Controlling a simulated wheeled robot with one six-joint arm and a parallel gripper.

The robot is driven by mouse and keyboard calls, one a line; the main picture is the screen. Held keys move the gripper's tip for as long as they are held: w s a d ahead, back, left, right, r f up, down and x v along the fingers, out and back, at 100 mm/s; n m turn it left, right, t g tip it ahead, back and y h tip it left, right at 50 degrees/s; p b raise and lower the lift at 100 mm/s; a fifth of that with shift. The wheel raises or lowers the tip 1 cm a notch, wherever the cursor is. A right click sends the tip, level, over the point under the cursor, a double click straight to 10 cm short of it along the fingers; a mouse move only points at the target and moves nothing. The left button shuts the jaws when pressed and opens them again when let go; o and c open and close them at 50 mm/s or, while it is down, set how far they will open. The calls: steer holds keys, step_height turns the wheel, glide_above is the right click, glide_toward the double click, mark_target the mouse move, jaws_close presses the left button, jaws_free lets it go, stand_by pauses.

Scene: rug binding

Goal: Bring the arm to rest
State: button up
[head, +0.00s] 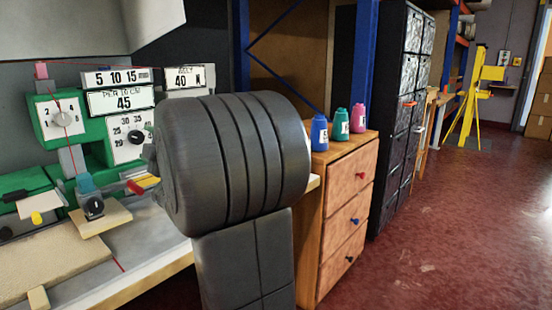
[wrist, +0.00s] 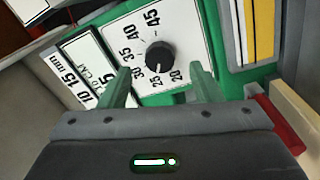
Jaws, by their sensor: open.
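My gripper (wrist: 159,69) shows in the wrist view with two green fingers spread apart and nothing between them. It faces the black knob (wrist: 160,56) of a white dial numbered 20 to 45. The knob appears between the fingertips; I cannot tell how far away it is. In the head view, my large grey arm link fills the middle and hides my gripper. The green binding machine (head: 47,121) stands on the left, with the same black knob (head: 135,137) just left of my arm.
The workbench (head: 146,262) runs below the machine. A wooden drawer cabinet (head: 312,220) stands right of my arm, with blue (head: 319,134), teal (head: 341,126) and pink (head: 357,119) thread cones on top. Dark metal drawers (head: 400,110) stand behind. The red floor (head: 450,220) at right is clear.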

mark_target(138, 140)
steer(key=shift+x, duration=2.15)
steer(key=r+p+v, duration=0.1)
steer(key=p+v, duration=0.1)
steer(key=v, duration=1.2)
steer(key=x, duration=0.4)
steer(key=b+x, duration=0.1)
steer(key=x, duration=0.4)
steer(key=f+b+x, duration=0.1)
steer(key=x, duration=0.4)
steer(key=shift+w+a, duration=0.1)
steer(key=shift+a, duration=0.05)
steer(key=shift+r+m+p, duration=0.3)
steer(key=shift+m+p, duration=0.8)
steer(key=shift+m, duration=0.1)
steer(key=m+p, duration=0.5)
steer(key=shift+s+f+h, duration=0.1)
steer(key=shift+s+h, duration=0.1)
steer(key=shift+h, duration=0.1)
steer(key=m+p, duration=0.6)
steer(key=p, duration=0.2)
steer(key=shift+s+m, duration=0.1)
steer(key=shift+m, duration=0.3)
steer(key=m+p, duration=0.2)
steer(key=p, duration=0.1)
steer(key=shift+f, duration=0.15)
steer(key=shift+f, duration=0.1)
